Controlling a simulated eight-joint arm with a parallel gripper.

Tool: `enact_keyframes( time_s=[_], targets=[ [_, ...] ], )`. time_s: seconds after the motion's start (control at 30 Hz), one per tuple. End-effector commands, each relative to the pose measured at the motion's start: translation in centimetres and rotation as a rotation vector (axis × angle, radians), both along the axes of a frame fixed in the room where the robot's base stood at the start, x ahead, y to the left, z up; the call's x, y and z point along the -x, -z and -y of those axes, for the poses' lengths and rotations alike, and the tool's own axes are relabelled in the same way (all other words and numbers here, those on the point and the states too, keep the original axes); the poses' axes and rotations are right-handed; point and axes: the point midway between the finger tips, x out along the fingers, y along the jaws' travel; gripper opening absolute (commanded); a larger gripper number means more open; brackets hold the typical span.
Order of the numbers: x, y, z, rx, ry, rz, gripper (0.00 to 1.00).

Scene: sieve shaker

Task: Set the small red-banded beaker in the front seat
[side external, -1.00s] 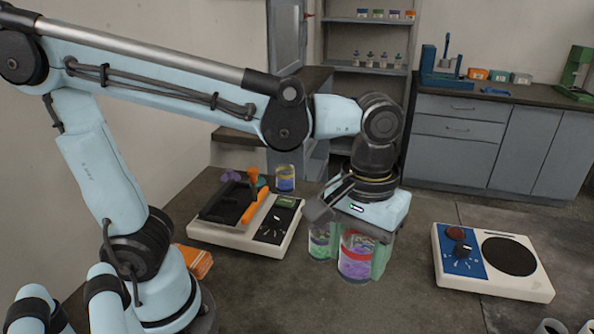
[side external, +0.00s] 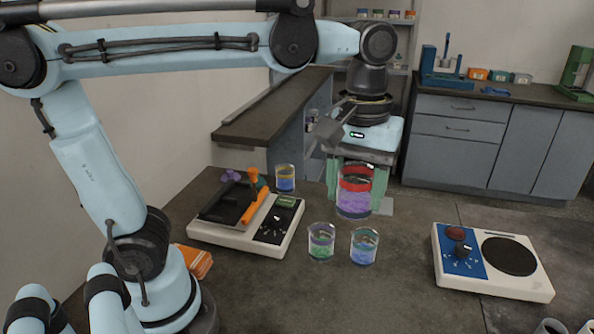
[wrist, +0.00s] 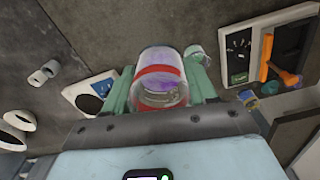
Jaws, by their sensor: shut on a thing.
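My gripper (side external: 356,185) is shut on a clear beaker with a red band and purple contents (side external: 353,204). It holds the beaker upright, raised clear of the table. In the wrist view the beaker (wrist: 160,80) sits between the green fingers of my gripper (wrist: 160,92). It looks larger than the beakers standing on the table. A white shaker-like device (side external: 230,238) with a dark tray (side external: 228,205) and an orange lever (side external: 254,205) stands to the left. I cannot tell which part is the front seat.
A beaker with green contents (side external: 321,243) and one with blue contents (side external: 364,247) stand below my gripper. A yellow-and-blue beaker (side external: 285,178) stands behind the device. A white-and-blue plate device (side external: 500,288) is at right.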

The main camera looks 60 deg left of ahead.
Motion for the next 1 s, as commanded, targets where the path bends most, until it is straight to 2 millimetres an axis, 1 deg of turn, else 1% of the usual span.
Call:
enact_keyframes(
  time_s=[0.03,0.17,0.23,0.33,0.47,0.5,0.67,0.8,0.9,1.0],
  targets=[
    [-0.5,0.0,-1.2,0.000,-0.049,0.000,0.18],
    [-1.5,0.0,-4.8,0.000,-0.189,0.000,0.18],
    [-1.9,0.0,-7.0,0.000,-0.274,0.000,0.18],
    [-2.2,0.0,-10.2,0.000,-0.397,0.000,0.18],
    [-2.1,0.0,-14.5,0.000,-0.556,0.000,0.18],
    [-1.9,0.0,-15.9,0.000,-0.606,0.000,0.18],
    [-0.8,0.0,-21.1,0.000,-0.801,0.000,0.18],
    [1.0,0.0,-25.5,0.000,-0.971,0.000,0.18],
    [2.4,0.0,-28.1,0.000,-1.076,0.000,0.18],
    [3.6,0.0,-30.1,0.000,-1.159,0.000,0.18]
  ],
)
